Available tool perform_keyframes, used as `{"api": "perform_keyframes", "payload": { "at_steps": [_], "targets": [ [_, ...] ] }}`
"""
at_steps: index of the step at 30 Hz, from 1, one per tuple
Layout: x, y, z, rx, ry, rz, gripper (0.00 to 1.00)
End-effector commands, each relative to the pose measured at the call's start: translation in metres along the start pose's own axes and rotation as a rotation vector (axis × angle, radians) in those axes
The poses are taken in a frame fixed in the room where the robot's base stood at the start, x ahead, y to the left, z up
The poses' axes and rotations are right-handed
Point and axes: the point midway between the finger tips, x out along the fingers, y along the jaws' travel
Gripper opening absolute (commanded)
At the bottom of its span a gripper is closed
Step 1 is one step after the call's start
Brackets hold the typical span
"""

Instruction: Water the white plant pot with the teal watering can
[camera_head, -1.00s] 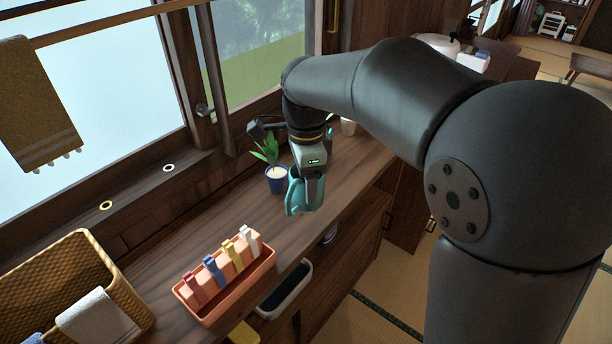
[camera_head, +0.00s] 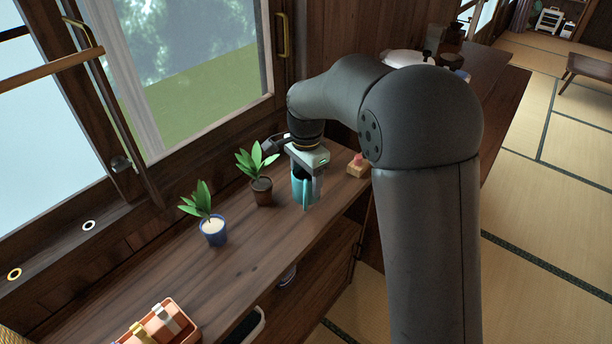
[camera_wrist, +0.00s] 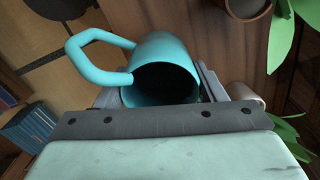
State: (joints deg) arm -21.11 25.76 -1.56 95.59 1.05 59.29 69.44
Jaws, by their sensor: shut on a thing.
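My gripper (camera_head: 306,180) points down over the wooden counter and is shut on the teal watering can (camera_head: 301,193). In the wrist view the can (camera_wrist: 165,52) shows its open mouth and looped handle between the fingers (camera_wrist: 160,88); its spout is not visible. A pale pot (camera_wrist: 245,93), apparently the white plant pot, shows just right of the gripper in the wrist view, with green leaves by it. It is hidden in the head view. A brown pot with a plant (camera_head: 261,191) stands left of the can, close by.
A blue pot with a plant (camera_head: 213,231) stands farther left on the counter (camera_head: 265,245). A small wooden block with a pink top (camera_head: 357,166) lies right of my gripper. An orange tray (camera_head: 183,338) is at the lower left. The window runs along the back.

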Motion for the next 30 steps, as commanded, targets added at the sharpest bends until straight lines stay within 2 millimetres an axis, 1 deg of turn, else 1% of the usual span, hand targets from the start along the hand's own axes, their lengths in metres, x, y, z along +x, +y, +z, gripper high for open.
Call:
{"api": "perform_keyframes", "payload": {
  "at_steps": [30],
  "targets": [
    [0.022, -0.026, -0.021, 0.002, -0.061, 0.075, 0.33]
  ]
}}
